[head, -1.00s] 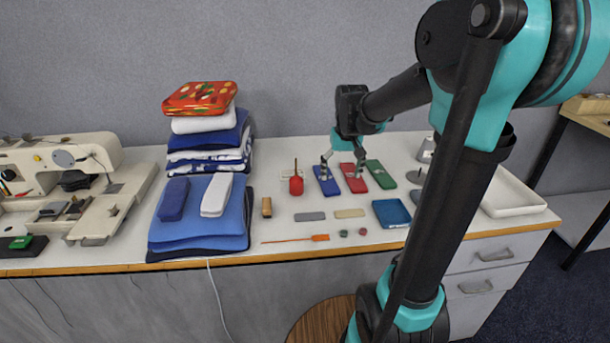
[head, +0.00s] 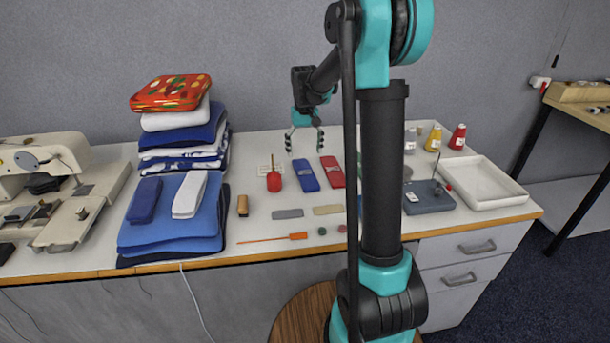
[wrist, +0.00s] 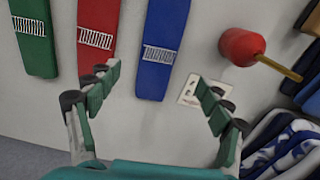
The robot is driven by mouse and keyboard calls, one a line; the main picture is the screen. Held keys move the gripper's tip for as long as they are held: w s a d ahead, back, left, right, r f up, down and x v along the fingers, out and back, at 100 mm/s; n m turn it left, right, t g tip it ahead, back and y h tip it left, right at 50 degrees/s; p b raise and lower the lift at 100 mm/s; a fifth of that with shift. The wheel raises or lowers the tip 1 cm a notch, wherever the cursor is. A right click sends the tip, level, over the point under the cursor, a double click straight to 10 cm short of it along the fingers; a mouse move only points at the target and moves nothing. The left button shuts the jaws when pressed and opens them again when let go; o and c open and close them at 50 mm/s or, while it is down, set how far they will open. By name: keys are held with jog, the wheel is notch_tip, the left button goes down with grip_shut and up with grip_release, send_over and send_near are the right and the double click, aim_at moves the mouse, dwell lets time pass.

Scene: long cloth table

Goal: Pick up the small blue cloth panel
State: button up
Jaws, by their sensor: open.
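The small blue cloth panel (head: 306,175) is a flat narrow strip lying on the table, left of a red panel (head: 332,172). In the wrist view the blue panel (wrist: 165,30) shows a white stitched patch, and its near end lies between and beyond my fingertips. My gripper (head: 304,143) is open and empty, with its fingertips above and behind the panel in the head view. The open fingers also show in the wrist view (wrist: 155,88).
A red bulb-shaped object (head: 274,181) with a stick stands close left of the blue panel. Folded cloth stacks (head: 180,210) and a sewing machine (head: 45,160) are farther left. A white tray (head: 480,185) is at the right. Thin pieces (head: 288,213) lie in front.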

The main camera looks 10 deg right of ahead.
aim_at(305, 172)
notch_tip(305, 172, down, 8)
jog(key=shift+d+f, duration=0.1)
jog(key=shift+f, duration=0.05)
dwell(0.4)
jog(key=c, duration=1.3)
jog(key=shift+o, duration=0.2)
